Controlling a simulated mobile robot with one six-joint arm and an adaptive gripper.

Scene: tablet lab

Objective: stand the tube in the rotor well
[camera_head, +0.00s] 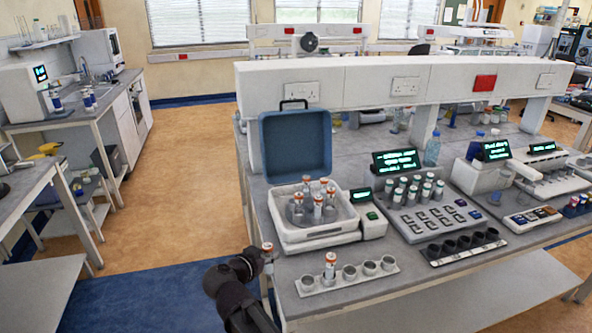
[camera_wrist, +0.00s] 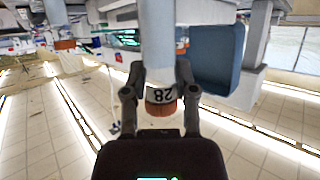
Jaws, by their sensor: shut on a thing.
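My gripper (camera_head: 268,257) is at the left front corner of the bench, shut on a tube (camera_head: 267,247) with an orange-red cap. In the wrist view, my gripper (camera_wrist: 160,78) has a finger on each side of this tube (camera_wrist: 168,45); its cap end is marked 28 and the picture is upside down. The open centrifuge (camera_head: 318,237) stands behind and to the right of my gripper, its blue lid (camera_head: 295,145) raised. Its rotor (camera_head: 297,217) holds several capped tubes (camera_head: 318,207); which wells are empty is hard to tell.
A white rack (camera_head: 340,284) lies at the bench's front edge, with one capped tube (camera_head: 330,266) and several empty holders. Right of the centrifuge are a small display box (camera_head: 370,222), a grey tray block (camera_head: 428,220) with vials, and a black rack (camera_head: 463,249).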

